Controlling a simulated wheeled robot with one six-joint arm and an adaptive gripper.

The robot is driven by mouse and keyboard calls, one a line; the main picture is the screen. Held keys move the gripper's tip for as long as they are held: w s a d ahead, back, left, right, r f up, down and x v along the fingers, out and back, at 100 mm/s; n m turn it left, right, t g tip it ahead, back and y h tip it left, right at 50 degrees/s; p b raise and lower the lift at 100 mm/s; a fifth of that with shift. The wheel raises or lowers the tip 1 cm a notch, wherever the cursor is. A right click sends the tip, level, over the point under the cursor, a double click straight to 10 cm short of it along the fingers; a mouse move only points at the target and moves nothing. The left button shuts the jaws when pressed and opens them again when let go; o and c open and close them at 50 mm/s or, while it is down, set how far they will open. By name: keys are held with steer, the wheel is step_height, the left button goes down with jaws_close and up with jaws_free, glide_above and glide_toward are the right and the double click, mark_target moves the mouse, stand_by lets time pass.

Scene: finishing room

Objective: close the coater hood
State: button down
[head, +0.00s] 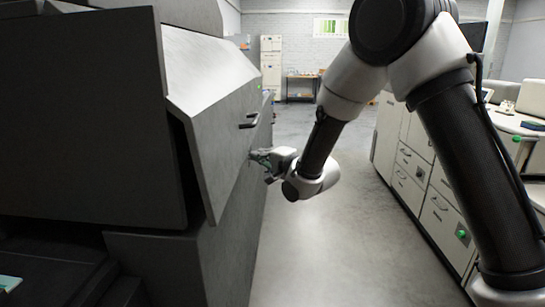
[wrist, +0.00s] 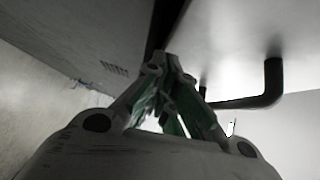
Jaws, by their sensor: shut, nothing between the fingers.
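The coater hood (head: 222,128) is the grey panel with a sloped pale top on the large dark machine at the left of the head view. Its lower part stands out from the body, with a dark gap along the near side, so it is partly open. A black bar handle (head: 248,122) is on its front face; a black handle also shows at the right of the wrist view (wrist: 268,88). My gripper (head: 256,156) is shut and empty, close to the hood's face below the handle. Its green-padded fingers meet in the wrist view (wrist: 168,66). I cannot tell whether they touch the hood.
A clear grey floor aisle (head: 320,235) runs beside the machine. White cabinets with drawers (head: 425,175) line the right side. A tall pale cabinet (head: 271,65) and a small table (head: 302,85) stand at the back wall.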

steer(key=shift+a, duration=0.4)
steer(key=a+f, duration=0.2)
steer(key=shift+a+m, duration=0.3)
steer(key=shift+a, duration=0.1)
